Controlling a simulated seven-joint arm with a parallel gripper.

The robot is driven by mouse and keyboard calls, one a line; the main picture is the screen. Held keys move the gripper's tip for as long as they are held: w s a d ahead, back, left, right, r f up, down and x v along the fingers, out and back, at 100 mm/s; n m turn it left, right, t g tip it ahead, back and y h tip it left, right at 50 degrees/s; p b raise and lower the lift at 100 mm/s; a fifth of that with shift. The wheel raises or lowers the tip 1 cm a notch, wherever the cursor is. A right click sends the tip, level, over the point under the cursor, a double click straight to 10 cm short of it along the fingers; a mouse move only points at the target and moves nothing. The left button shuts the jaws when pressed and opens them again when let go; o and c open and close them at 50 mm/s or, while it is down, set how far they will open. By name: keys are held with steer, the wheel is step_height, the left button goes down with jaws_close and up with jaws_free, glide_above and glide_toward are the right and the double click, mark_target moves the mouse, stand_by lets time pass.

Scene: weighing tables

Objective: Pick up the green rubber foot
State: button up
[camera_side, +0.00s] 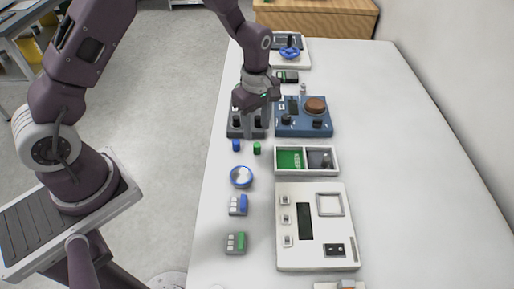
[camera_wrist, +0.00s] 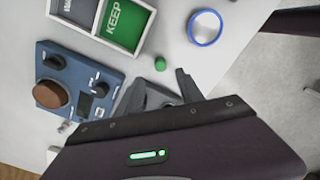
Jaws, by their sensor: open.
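The green rubber foot (camera_side: 257,148) is a small green cylinder standing on the white table, left of the two-part tray. It also shows in the wrist view (camera_wrist: 160,64), just beyond my fingertips and roughly in line with the space between them. My gripper (camera_side: 257,132) is open and empty, above a grey device behind the foot; its two fingers also show in the wrist view (camera_wrist: 161,80). A similar blue cylinder (camera_side: 236,145) stands left of the green foot in the side view.
A white tray (camera_side: 306,174) has a green KEEP compartment and a grey one. A blue-rimmed dish (camera_side: 241,177) stands in front of the foot. A blue device (camera_side: 290,129) with a brown knob and a white panel (camera_side: 318,258) are nearby. The table's right side is clear.

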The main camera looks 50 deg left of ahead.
mark_target(257, 145)
steer(key=f, duration=0.5)
steer(key=shift+s+d+f, duration=0.15)
steer(key=shift+d+f, duration=0.1)
steer(key=shift+f, duration=0.15)
steer(key=shift+c, duration=0.5)
jaws_close()
steer(key=shift+r, duration=0.1)
